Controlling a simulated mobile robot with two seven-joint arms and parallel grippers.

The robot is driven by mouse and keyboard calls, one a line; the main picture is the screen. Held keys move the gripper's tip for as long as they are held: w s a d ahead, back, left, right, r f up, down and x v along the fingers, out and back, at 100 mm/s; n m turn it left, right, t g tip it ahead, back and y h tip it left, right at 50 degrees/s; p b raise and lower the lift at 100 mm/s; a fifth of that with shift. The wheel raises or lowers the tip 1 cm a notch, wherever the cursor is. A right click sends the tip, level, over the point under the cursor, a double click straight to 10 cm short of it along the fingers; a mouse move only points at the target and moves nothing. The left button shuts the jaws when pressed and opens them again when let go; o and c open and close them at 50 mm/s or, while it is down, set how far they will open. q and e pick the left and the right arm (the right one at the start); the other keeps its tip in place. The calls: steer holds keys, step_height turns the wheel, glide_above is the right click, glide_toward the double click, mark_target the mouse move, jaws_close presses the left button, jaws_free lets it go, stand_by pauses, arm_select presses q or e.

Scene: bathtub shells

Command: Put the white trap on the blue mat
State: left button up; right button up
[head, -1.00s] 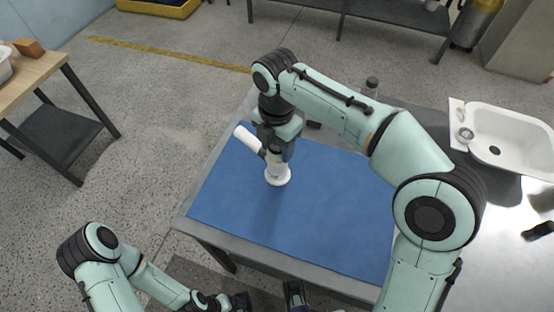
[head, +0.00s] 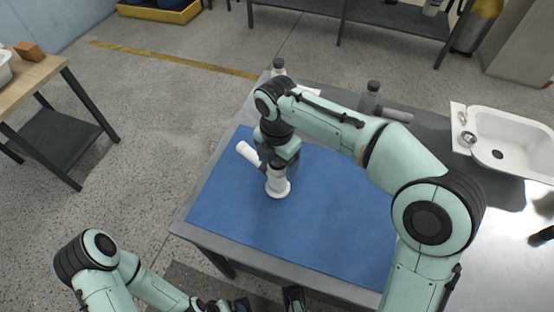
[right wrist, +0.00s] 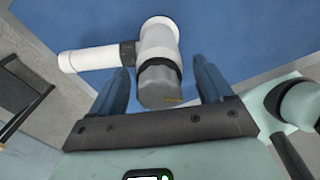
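The white trap (head: 277,183) stands upright on the blue mat (head: 300,235), its round flange down and its side pipe pointing to the upper left. In the right wrist view the trap (right wrist: 158,42) has a grey upper end between my two fingers. My right gripper (head: 273,165) is around this upper end from above. In the right wrist view my right gripper (right wrist: 165,85) is open, with a gap showing beside the trap.
A white sink-like shell (head: 505,140) lies on the table at the right. A dark-capped bottle (head: 371,98) and a grey cylinder (head: 397,115) are behind my right arm. Another bottle (head: 278,67) stands at the back edge. The front of the mat is clear.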

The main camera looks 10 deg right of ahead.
step_height(320, 180, up, 12)
steer(key=p, duration=0.3)
steer(key=shift+r, duration=0.2)
stand_by(0.6)
